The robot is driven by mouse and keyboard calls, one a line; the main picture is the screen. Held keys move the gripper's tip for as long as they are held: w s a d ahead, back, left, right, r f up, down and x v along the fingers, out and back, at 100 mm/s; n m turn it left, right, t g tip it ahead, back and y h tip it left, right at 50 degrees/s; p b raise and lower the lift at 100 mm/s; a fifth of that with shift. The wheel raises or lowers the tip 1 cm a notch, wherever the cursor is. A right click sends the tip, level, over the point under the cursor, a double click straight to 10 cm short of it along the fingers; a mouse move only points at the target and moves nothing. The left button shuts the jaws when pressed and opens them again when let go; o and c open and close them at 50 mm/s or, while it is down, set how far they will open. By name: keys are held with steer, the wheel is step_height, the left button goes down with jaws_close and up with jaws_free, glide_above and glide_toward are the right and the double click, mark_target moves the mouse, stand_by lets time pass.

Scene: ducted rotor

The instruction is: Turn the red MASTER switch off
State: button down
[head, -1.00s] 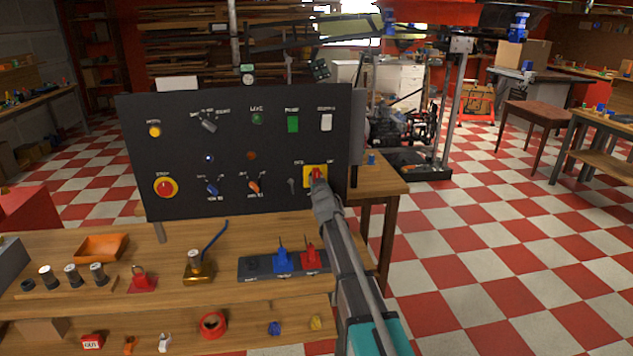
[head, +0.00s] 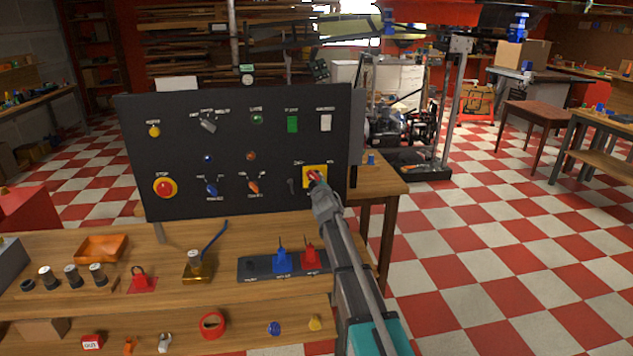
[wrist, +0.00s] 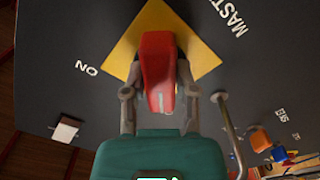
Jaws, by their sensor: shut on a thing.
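The red MASTER switch handle (head: 313,176) stands on a yellow square plate (head: 323,170) at the lower right of the black panel. My gripper (head: 316,184) is shut on the red handle. In the wrist view the red handle (wrist: 158,68) lies between both fingers (wrist: 160,100), in line with the gripper. There the yellow plate (wrist: 200,50) looks like a diamond, so the handle is at a slant to its sides. The word ON is left of the plate and part of MASTER is at the upper right. The handle's base is partly hidden.
Below, the bench holds blue and red devices (head: 282,262). Floor at the right is open.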

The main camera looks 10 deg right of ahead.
stand_by(0.5)
steer(key=shift+c, duration=2)
jaws_free()
steer(key=shift+s, duration=0.1)
steer(key=s, duration=1.1)
steer(key=shift+s, duration=0.4)
steer(key=shift+a, duration=0.1)
